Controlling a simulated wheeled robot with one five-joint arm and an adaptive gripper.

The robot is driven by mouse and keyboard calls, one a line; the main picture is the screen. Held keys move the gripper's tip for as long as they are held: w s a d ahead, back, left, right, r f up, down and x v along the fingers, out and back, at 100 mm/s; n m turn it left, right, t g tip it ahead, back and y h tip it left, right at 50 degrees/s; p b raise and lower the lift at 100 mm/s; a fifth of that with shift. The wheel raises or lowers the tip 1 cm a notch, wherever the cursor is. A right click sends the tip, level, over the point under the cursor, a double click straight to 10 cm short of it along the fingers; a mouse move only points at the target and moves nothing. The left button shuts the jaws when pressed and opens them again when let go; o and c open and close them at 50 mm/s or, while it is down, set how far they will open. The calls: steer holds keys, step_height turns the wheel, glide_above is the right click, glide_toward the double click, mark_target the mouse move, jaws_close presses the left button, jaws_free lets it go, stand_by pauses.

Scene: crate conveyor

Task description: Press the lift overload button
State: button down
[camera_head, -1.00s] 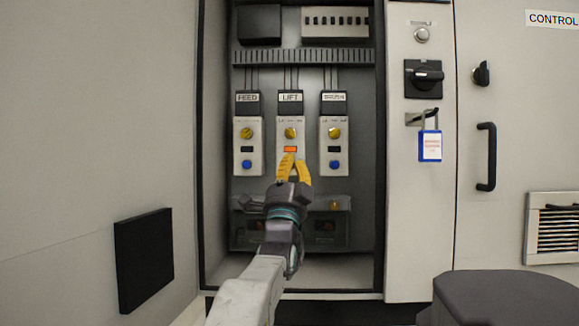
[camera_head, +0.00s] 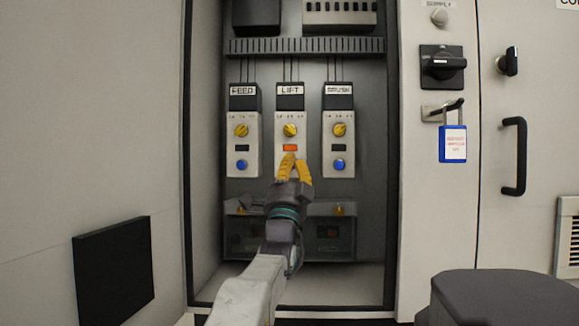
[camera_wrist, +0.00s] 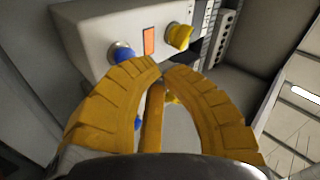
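The lift unit (camera_head: 290,117) is the middle one of three white control units in the open cabinet. It has a yellow knob (camera_head: 290,130) and a lit orange window (camera_head: 290,148). Its blue button is hidden behind my gripper (camera_head: 295,158) in the head view. In the wrist view the blue button (camera_wrist: 121,50) shows just beyond the left fingertip, beside the orange window (camera_wrist: 149,41). My gripper (camera_wrist: 160,70) has its yellow fingertips together, with nothing held. I cannot tell whether a fingertip touches the button.
The feed unit (camera_head: 242,145) stands left and a third unit (camera_head: 338,145) right, each with a dark window and blue button. A clear-fronted box (camera_head: 340,235) lies below. A blue padlock (camera_head: 453,144) hangs on the right panel. A dark stool-like block (camera_head: 500,297) stands front right.

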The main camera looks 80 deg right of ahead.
steer(key=shift+d, duration=0.15)
steer(key=shift+d, duration=0.1)
stand_by(1.4)
steer(key=shift+d+p, duration=0.3)
steer(key=shift+d+p, duration=0.4)
steer(key=shift+d, duration=0.1)
stand_by(0.9)
steer(key=shift+a, duration=0.2)
steer(key=shift+a+b, duration=0.7)
steer(key=shift+a, duration=0.1)
